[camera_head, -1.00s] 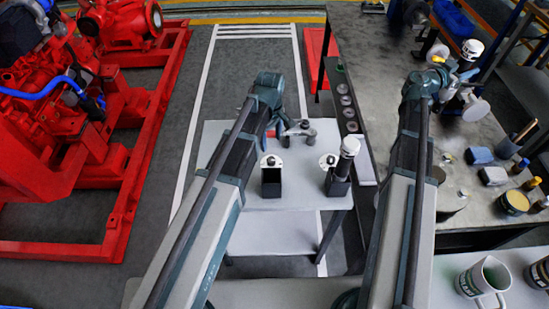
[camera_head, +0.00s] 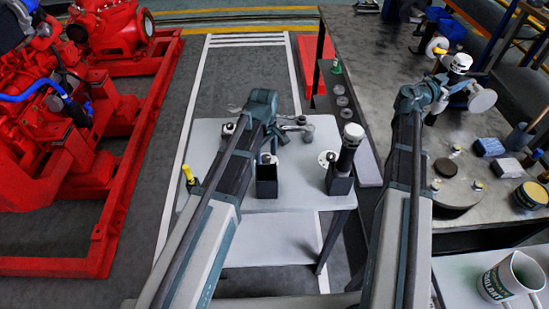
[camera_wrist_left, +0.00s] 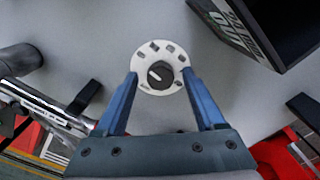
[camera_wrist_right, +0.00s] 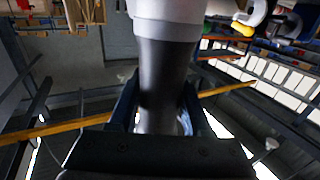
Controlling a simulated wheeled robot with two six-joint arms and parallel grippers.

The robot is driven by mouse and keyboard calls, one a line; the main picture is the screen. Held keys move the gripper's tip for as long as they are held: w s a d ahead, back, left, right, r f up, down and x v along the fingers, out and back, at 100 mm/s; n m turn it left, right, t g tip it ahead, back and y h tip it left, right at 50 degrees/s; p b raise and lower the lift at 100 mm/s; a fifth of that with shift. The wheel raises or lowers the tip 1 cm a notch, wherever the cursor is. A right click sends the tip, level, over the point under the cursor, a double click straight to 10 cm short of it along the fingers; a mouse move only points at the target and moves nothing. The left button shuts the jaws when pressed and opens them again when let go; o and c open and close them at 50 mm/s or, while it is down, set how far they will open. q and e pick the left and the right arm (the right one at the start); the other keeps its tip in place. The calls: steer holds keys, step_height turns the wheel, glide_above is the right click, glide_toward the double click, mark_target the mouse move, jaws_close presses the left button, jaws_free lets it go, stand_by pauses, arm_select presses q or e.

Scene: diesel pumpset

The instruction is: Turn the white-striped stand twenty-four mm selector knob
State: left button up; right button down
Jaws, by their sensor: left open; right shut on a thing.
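In the left wrist view, a round white dial (camera_wrist_left: 169,56) with dark marks carries a dark selector knob (camera_wrist_left: 159,72) with a white stripe. My left gripper (camera_wrist_left: 160,78) is open, its blue fingers either side of the dial. My right gripper (camera_wrist_right: 160,100) is shut on a dark cylinder (camera_wrist_right: 165,70) with a white top, held upright. In the head view, a white-topped piece (camera_head: 461,62) shows at the right arm's end.
On the light table (camera_head: 300,200) stand a dark box (camera_head: 267,182) and another dark box (camera_head: 340,184) with a white-topped black cylinder (camera_head: 350,148). The dark workbench (camera_head: 390,60) is on the right, with a mug (camera_head: 508,277) nearer me.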

arm_select(q)
jaws_close()
stand_by(0.3)
steer(key=m, duration=0.4)
steer(key=shift+m, duration=0.4)
steer(key=m, duration=1)
steer(key=shift+m, duration=3)
